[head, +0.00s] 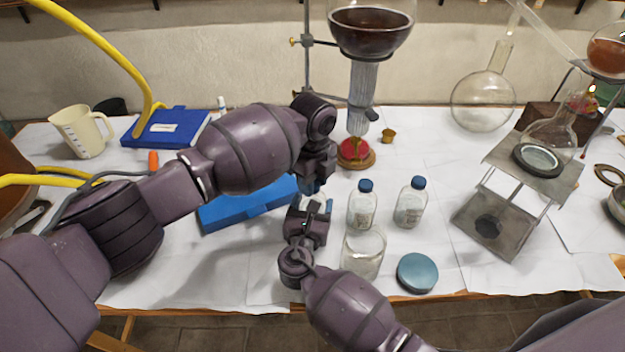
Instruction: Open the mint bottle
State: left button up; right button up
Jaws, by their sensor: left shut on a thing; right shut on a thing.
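My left gripper (315,184) reaches in from the left and points down, shut at a small blue cap-like piece (311,187). My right gripper (318,208) comes up from below, close beneath it, and is shut on what looks like a small bottle, taken as the mint bottle. The grippers hide most of this bottle, so I cannot tell whether cap and bottle are apart. Two clear bottles with blue caps, a left one (361,209) and a right one (409,208), stand upright to the right. Their labels are too small to read.
An open glass jar (363,256) stands close right of my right arm, with a round blue lid (417,272) beside it. A blue case (240,208) lies behind my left arm. A metal stand (490,226) is at right. Glassware rises behind.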

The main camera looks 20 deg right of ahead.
pick_arm(q)
jog(key=n, duration=0.6)
jog(key=shift+n, duration=0.4)
jog(key=n, duration=0.6)
jog(key=shift+n, duration=0.4)
jog(key=o, duration=1)
jog(key=shift+r, duration=0.2)
jog(key=shift+r, duration=2.15)
jog(key=shift+c, duration=0.3)
notch_tip(320, 180, up, 3)
jog(key=m, duration=0.4)
jog(key=shift+f+m, duration=0.25)
jog(key=shift+m, duration=0.05)
jog(key=shift+f, duration=3.6)
